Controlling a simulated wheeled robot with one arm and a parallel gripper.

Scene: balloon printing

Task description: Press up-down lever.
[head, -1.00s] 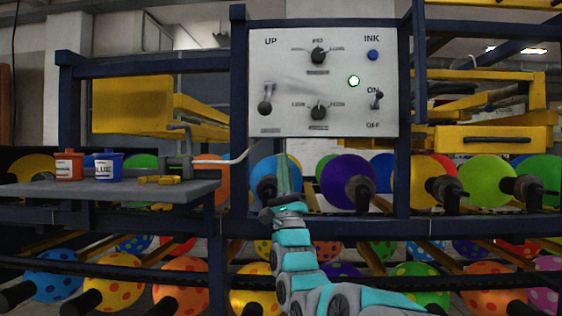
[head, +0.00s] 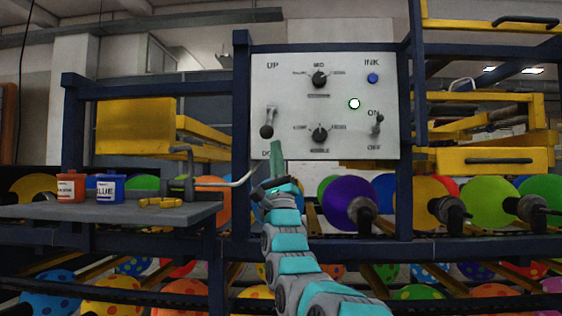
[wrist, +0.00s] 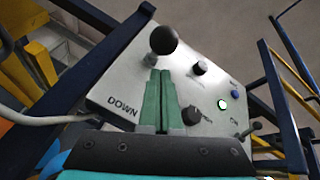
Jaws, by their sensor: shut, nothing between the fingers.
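The up-down lever (head: 267,123) is on the left side of the white control panel (head: 300,105), between the UP label and a partly hidden lower label. Its dark knob hangs at the low end of the lever. My gripper (head: 277,148) is shut and empty, in front of the lower left of the panel, just below and slightly right of the knob. In the wrist view, the round black lever knob (wrist: 163,40) shows just beyond the tips of the shut green fingers (wrist: 159,90). The DOWN label (wrist: 122,107) is beside the fingers. I cannot tell whether they touch the knob.
Two dark dials (head: 320,80), a blue ink button (head: 373,78), a lit green lamp (head: 354,104) and an ON-OFF switch (head: 377,124) share the panel. A grey shelf (head: 110,212) with ink pots stands left. Balloons on holders fill the racks below.

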